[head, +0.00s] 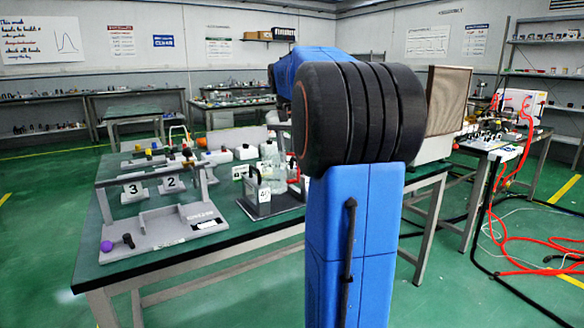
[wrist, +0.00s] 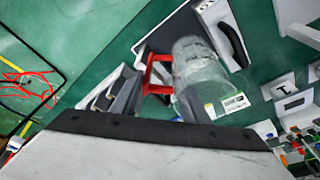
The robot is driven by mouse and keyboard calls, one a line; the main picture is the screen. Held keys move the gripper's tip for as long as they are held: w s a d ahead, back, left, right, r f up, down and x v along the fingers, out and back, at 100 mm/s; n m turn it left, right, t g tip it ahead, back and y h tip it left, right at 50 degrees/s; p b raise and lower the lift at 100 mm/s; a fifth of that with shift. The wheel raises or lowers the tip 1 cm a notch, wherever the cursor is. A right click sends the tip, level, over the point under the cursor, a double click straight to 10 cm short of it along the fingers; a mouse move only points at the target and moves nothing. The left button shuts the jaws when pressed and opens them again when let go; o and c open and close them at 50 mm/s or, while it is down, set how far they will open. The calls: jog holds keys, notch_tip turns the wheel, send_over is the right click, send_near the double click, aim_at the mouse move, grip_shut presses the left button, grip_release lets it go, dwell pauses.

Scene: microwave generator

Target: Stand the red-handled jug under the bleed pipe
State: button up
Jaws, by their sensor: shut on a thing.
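The clear jug (wrist: 195,72) with a red handle (wrist: 155,76) is in the middle of the wrist view, with a green-and-white label on its side. My gripper (wrist: 127,92) is at the handle side of the jug, shut on the red handle; the exact contact is partly hidden by the pale housing below. In the head view my blue arm covers the gripper, and clear glassware with a bit of red (head: 293,176) shows at its left. I cannot make out the bleed pipe for certain.
A grey stand with number plates (head: 171,183) and several coloured knobs is on the green bench (head: 180,258). A purple ball and a dark knob are at the bench's front left. Red hoses lie on the floor at right.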

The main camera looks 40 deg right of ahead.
aim_at(292, 181)
jog(key=shift+f, duration=2.05)
jog(key=o, duration=1.4)
jog(key=shift+o, duration=0.2)
